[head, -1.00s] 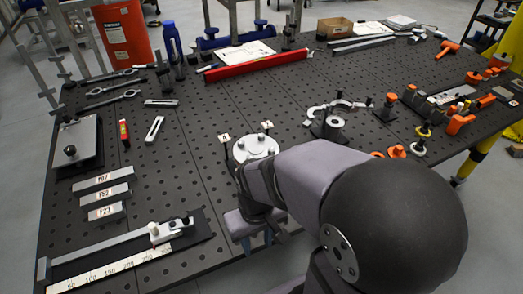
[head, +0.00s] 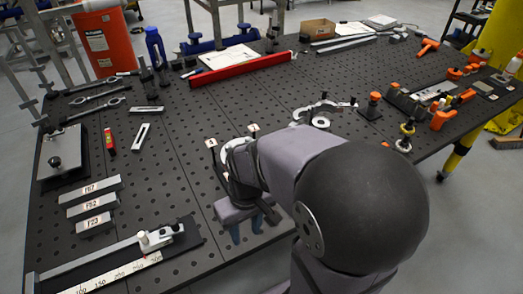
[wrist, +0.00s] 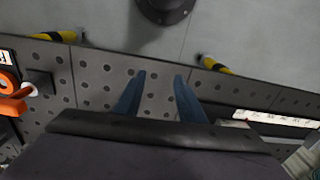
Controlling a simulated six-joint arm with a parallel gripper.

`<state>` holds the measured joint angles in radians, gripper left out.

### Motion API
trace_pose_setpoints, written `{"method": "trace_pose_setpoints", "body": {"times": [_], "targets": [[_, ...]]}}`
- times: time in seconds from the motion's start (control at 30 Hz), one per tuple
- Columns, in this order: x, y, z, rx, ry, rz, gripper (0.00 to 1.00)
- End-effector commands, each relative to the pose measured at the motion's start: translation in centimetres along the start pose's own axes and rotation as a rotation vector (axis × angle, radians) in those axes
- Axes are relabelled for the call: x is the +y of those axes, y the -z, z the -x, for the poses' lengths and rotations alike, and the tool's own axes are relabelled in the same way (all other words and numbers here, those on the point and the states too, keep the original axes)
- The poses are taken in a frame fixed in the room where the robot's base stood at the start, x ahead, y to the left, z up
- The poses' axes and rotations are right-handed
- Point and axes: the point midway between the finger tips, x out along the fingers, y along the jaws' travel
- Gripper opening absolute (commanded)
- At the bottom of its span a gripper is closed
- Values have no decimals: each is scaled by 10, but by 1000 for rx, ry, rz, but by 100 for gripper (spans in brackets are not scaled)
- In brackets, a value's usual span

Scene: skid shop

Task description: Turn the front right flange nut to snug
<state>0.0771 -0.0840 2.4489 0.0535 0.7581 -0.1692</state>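The pale round flange (head: 227,150) stands on the perforated table near the middle of the head view. My arm covers most of it, and I cannot make out its front right nut. Two small number tags (head: 253,128) stand beside the flange. My gripper (head: 246,228) hangs in front of the flange, with blue fingers pointing down. In the wrist view my gripper (wrist: 159,74) is open, with its fingers apart and nothing between them. The flange does not show in the wrist view.
A ruler fixture (head: 120,265) lies front left, with labelled bars (head: 90,205) behind it. A curved silver tool (head: 318,107) lies right of the flange. Orange clamps (head: 440,120) crowd the right edge.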

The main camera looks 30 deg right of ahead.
Motion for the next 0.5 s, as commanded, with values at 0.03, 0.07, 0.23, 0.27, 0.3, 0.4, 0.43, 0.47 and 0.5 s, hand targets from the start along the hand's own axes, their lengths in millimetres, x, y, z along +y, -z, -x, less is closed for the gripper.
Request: {"method": "trace_pose_setpoints", "body": {"times": [0.03,0.07,0.23,0.27,0.3,0.4,0.43,0.47,0.5], "targets": [[9,16,8,15,13,14,36],[14,25,13,26,23,31,36],[56,82,45,110,74,151,36],[65,91,51,129,81,174,36],[77,102,59,154,88,208,36],[108,126,77,220,93,289,36],[118,132,83,238,92,312,36],[126,137,88,256,91,334,36],[136,143,93,277,87,362,36]]}}
